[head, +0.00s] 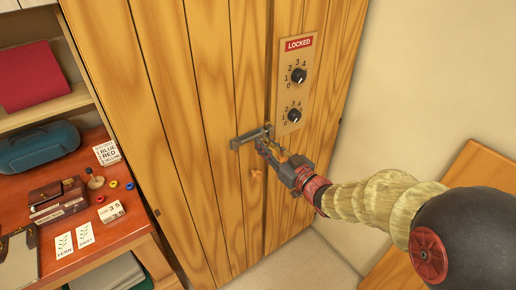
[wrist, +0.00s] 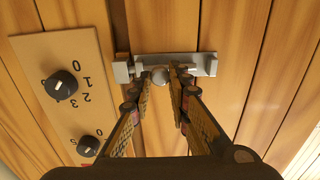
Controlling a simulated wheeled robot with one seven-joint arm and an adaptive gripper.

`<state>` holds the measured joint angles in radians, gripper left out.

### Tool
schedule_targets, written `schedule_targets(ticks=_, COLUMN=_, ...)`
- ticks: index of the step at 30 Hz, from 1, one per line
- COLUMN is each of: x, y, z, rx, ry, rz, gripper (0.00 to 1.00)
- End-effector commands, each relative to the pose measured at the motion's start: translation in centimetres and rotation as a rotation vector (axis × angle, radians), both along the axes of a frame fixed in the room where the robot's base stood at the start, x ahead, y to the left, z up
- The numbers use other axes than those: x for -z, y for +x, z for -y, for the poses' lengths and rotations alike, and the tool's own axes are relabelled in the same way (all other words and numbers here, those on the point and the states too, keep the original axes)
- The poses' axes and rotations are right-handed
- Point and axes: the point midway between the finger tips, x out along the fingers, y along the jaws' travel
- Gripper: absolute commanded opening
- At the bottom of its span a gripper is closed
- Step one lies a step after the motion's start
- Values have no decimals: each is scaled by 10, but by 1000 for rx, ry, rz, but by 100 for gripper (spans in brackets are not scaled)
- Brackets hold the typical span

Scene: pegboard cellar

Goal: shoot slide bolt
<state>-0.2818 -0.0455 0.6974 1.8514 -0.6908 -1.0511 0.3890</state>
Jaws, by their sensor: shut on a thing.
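The grey metal slide bolt (head: 240,141) is mounted on a wooden plank door (head: 205,90), next to the dark vertical seam. In the wrist view the bolt's long plate (wrist: 207,65) lies to the right, and a small block (wrist: 122,72) sits by the seam at left. A round knob (wrist: 160,76) shows between my fingertips. My gripper (head: 262,143) is at the bolt and is shut on this knob; it also shows in the wrist view (wrist: 161,80). How far the bar reaches into the block is hard to tell.
A dial panel (head: 309,70) with a red LOCKED label and two black dials is right of the seam. A red desk (head: 80,165) with cards, a wallet and small items stands at left. A wooden board (head: 470,185) is at lower right.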

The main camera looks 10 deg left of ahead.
Motion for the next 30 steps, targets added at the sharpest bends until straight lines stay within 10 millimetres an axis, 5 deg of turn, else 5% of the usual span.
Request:
schedule_targets(ticks=8, x=-1, y=4, z=3, rx=7, ry=1, rz=1, gripper=0)
schedule_targets(ticks=9, x=-1, y=4, z=3, rx=7, ry=1, rz=1, gripper=19)
schedule_targets(ticks=18, x=-1, y=3, z=3, rx=5, ry=1, rz=1, gripper=36)
schedule_targets(ticks=30, x=-1, y=-1, z=6, rx=5, ry=1, rz=1, gripper=37)
